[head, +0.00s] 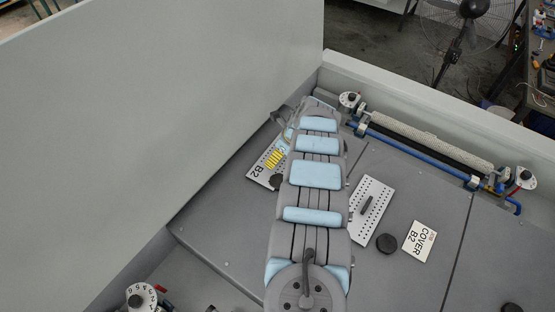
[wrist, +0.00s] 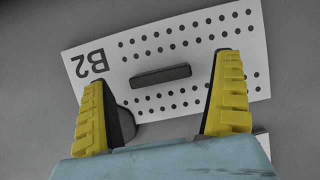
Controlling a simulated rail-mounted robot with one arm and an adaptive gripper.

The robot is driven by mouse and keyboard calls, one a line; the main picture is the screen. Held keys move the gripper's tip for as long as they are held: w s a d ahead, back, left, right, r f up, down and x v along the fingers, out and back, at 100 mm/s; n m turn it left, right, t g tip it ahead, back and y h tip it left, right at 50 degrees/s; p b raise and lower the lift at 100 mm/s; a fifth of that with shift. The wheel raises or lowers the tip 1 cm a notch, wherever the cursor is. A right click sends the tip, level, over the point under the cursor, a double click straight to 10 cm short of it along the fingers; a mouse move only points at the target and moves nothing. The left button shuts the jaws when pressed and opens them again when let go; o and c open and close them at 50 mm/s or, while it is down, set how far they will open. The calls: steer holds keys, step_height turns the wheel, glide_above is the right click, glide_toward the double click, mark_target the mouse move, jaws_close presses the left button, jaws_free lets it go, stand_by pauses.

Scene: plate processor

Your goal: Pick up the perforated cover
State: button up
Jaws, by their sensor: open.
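A white perforated cover marked B2 (head: 258,175) lies on the grey deck, partly hidden by my arm in the head view. In the wrist view the cover (wrist: 195,30) fills the upper middle, with a dark bar handle (wrist: 160,76) across its rows of holes. My gripper (wrist: 163,72) is open, its yellow fingers apart on either side of the handle, touching nothing that I can make out. In the head view my gripper (head: 275,158) shows over the cover. Its exact height above the cover is unclear.
A second perforated plate with a dark handle (head: 378,190) lies right of my arm, near a black knob (head: 386,243) and a "COVER B2" card (head: 419,241). A roller with blue rails (head: 425,138) runs along the back right. A tall grey panel (head: 170,110) stands at left.

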steer(key=shift+w+a+f, duration=0.15)
steer(key=shift+f, duration=0.3)
steer(key=shift+f, duration=0.1)
steer(key=c, duration=1.4)
steer(key=shift+o, duration=0.2)
steer(key=shift+r, duration=0.2)
